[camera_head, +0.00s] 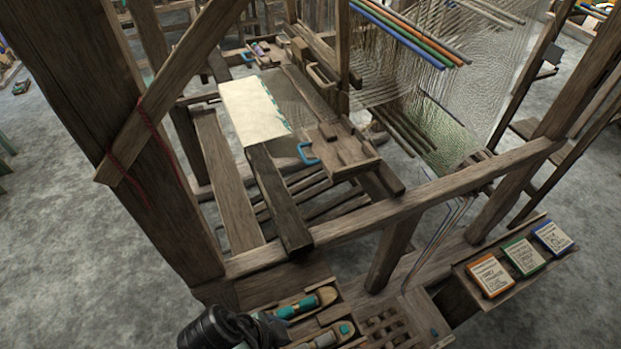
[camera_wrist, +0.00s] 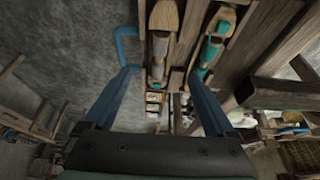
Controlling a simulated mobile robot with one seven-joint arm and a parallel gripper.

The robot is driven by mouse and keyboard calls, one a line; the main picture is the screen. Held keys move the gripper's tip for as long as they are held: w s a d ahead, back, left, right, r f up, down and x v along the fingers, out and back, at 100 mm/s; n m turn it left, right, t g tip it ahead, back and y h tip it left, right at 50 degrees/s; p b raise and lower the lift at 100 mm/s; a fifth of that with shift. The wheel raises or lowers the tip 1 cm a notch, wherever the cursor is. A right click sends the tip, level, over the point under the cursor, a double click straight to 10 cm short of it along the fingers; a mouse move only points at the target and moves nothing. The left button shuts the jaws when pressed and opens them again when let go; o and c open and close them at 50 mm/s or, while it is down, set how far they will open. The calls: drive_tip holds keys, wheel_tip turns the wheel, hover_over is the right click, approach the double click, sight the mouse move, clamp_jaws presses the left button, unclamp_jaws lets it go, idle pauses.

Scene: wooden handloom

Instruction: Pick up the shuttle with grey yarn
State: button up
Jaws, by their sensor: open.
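The shuttle with grey yarn (camera_head: 323,340) lies in a wooden tray (camera_head: 345,293) at the bottom of the head view, partly cut off by the frame edge. In the wrist view the grey-yarn shuttle (camera_wrist: 160,45) lies lengthwise, ahead of and between the two blue fingers of my gripper (camera_wrist: 162,73). The fingers are apart with nothing between them. A shuttle with teal yarn (camera_head: 306,304) lies beside it; it also shows in the wrist view (camera_wrist: 210,48), beyond the right fingertip. My dark wrist shows in the head view, left of the shuttles; the fingertips are not clear there.
A wooden loom beam (camera_head: 390,207) crosses above the tray. A thick post (camera_head: 130,130) stands at the left. A slotted wooden block (camera_head: 383,328) lies right of the shuttles. A blue hooked piece (camera_wrist: 124,42) shows near the left fingertip. Labelled boxes (camera_head: 490,276) stand at the right.

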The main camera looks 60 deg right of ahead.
sight(307, 347)
drive_tip(key=shift+p+x, duration=1.1)
drive_tip(key=shift+x, duration=3.55)
drive_tip(key=shift+a, duration=0.1)
clamp_jaws()
